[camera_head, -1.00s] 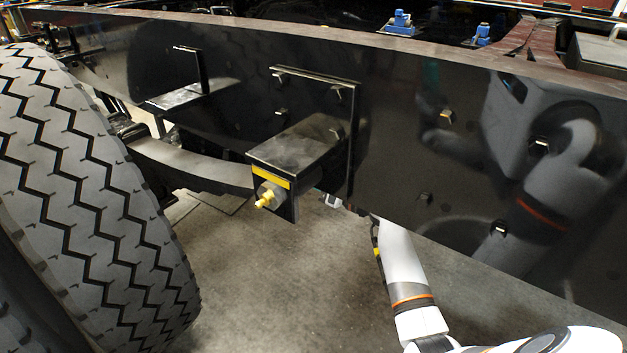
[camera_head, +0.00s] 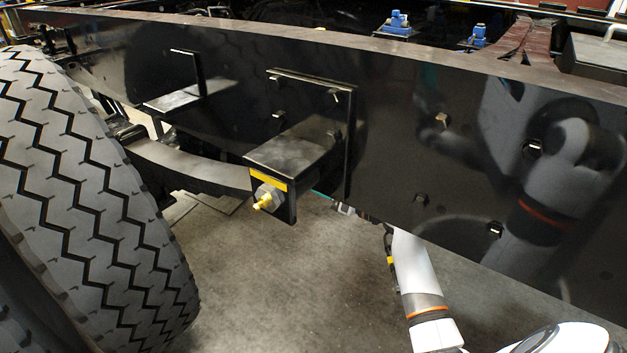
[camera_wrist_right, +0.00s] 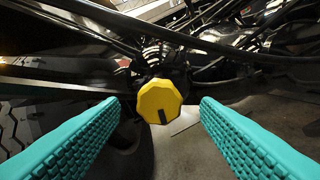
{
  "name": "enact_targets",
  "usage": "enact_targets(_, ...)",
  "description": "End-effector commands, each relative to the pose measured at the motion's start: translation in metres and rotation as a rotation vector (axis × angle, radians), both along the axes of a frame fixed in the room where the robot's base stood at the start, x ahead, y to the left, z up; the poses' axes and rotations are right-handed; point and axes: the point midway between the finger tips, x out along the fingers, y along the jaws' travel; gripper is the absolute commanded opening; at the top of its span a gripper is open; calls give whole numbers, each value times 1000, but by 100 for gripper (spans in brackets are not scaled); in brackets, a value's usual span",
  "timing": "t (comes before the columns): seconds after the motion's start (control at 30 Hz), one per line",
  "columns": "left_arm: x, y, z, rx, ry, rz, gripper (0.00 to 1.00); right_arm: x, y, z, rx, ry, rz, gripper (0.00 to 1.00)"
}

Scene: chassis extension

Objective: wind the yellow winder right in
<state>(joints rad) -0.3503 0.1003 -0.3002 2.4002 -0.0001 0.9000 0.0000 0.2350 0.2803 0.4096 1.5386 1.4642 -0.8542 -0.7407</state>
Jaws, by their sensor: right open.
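A yellow faceted knob, the winder (camera_wrist_right: 159,98), shows in the right wrist view with a black mark on its face. My right gripper (camera_wrist_right: 159,103) is open. Its two teal ribbed fingers stand left and right of the knob in the picture, with gaps on both sides; I cannot tell how far ahead the knob lies. In the head view a small yellow fitting (camera_head: 264,202) sticks out of a black bracket; I cannot tell whether it is the same part. There my right gripper is mostly hidden behind the rail, with a teal finger sliver beside the bracket. My left gripper is not in view.
The long black chassis rail (camera_head: 395,150) crosses the head view, with my right arm passing beneath it. The bracket (camera_head: 290,150) juts from it. A large tyre (camera_head: 85,200) fills the left. Dark rods and hoses (camera_wrist_right: 215,48) cross behind the knob. The floor (camera_head: 290,290) is clear.

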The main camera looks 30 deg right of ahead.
Motion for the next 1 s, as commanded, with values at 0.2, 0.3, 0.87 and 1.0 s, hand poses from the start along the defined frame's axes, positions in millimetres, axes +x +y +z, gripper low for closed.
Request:
enact_targets(0.2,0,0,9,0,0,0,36,-45,-18,0,-2,4,0,57)
enact_targets(0.3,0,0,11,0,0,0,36,-60,-25,0,-2,3,-1,57)
enact_targets(0.87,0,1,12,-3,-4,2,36,-74,-31,-2,-9,2,-4,57)
enact_targets(1.0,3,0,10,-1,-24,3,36,-57,-34,-20,-149,1,-68,57)
